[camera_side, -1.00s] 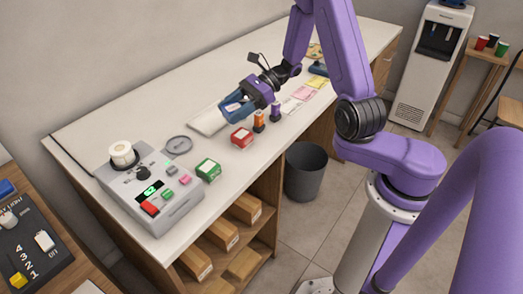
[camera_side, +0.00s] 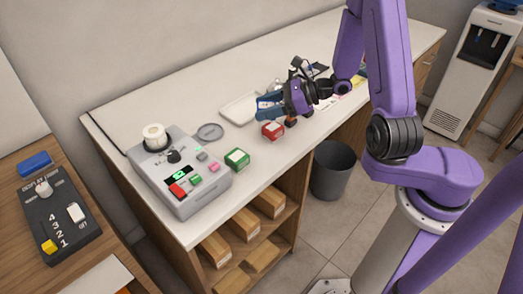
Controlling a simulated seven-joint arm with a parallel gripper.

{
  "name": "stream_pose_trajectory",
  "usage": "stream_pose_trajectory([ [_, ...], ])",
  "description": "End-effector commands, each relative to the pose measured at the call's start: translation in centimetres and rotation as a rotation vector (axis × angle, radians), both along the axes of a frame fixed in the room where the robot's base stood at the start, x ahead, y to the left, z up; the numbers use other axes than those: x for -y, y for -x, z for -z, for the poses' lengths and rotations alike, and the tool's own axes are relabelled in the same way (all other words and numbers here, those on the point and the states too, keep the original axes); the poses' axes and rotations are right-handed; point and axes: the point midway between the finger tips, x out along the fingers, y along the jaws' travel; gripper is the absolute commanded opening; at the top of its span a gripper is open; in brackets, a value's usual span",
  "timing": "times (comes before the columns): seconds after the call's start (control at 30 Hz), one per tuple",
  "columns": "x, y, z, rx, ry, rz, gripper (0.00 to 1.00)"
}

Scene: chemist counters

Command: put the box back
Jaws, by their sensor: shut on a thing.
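My gripper (camera_side: 279,103) is shut on a blue box (camera_side: 267,107) with a pale label. It holds the box over the counter, just behind a red box (camera_side: 272,131) with a white top. Whether the blue box touches the counter or the things below it cannot be told. A green box (camera_side: 237,159) with a white top stands on the counter to the front left of the red one. My gripper partly hides the blue box and the small bottles behind the red box.
A shallow white tray (camera_side: 240,109) lies left of the blue box. A grey ring-shaped dish (camera_side: 210,132) and a grey control unit (camera_side: 180,172) with a white roll are further left. Brown cartons (camera_side: 245,222) fill the shelves below. A dark bin (camera_side: 331,170) stands beside the counter.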

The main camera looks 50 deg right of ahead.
Motion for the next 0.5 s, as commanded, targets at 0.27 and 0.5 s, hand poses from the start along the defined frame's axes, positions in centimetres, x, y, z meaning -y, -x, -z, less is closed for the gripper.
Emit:
stream_pose_trajectory([
  [0.27,-2.9,-0.5,1.1,-0.004,-0.001,0.202,0.20],
  [0.5,-3.6,0.0,2.1,-0.002,0.000,0.325,0.20],
])
